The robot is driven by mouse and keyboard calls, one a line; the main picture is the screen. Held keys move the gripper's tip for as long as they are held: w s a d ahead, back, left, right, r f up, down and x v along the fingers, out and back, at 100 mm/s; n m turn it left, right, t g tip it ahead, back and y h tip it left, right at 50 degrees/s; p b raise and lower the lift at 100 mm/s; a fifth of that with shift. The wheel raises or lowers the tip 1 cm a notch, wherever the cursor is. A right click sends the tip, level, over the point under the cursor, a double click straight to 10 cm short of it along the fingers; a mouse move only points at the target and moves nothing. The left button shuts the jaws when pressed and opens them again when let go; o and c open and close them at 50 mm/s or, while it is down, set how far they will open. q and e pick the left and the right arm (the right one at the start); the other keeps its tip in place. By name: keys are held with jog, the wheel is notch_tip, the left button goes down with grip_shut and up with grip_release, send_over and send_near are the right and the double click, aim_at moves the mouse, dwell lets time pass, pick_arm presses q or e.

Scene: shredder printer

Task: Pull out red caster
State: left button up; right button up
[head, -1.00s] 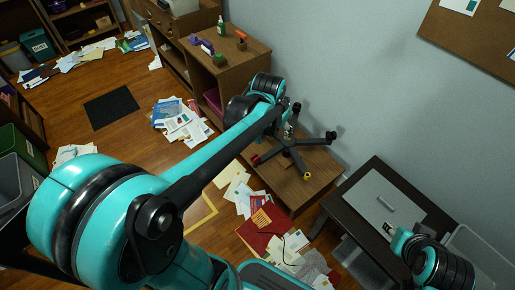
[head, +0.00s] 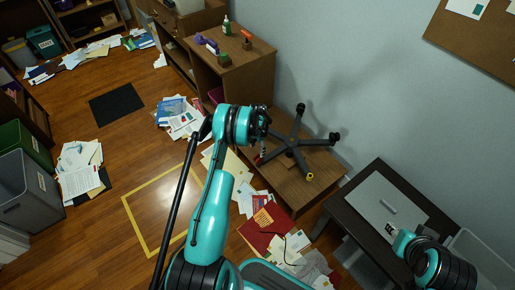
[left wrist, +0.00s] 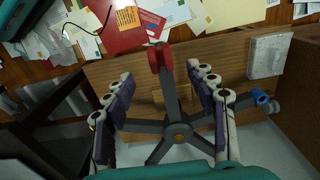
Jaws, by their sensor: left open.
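The dark star-shaped chair base (head: 293,143) lies on a low wooden surface (head: 318,190), with its legs spread; its hub (left wrist: 180,133) shows in the left wrist view. The red caster (left wrist: 161,57) is on the end of the leg that points up in that view. In the head view the red caster (head: 258,160) is small and partly hidden by my left gripper. My left gripper (left wrist: 159,72) is open, its two fingers on either side of the red caster and its leg, with gaps on both sides.
A yellow caster (head: 310,177) and a blue caster (left wrist: 262,97) are on other legs. A wooden cabinet (head: 245,80) stands behind. A dark table (head: 360,220) is at the right. Papers and a red folder (head: 262,229) lie on the floor in front.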

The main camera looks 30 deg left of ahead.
aim_at(257, 157)
pick_arm(q)
notch_tip(257, 157, down, 8)
jog(key=b, duration=0.3)
grip_shut()
dwell(0.4)
jog(key=shift+r, duration=0.4)
jog(key=shift+r, duration=0.25)
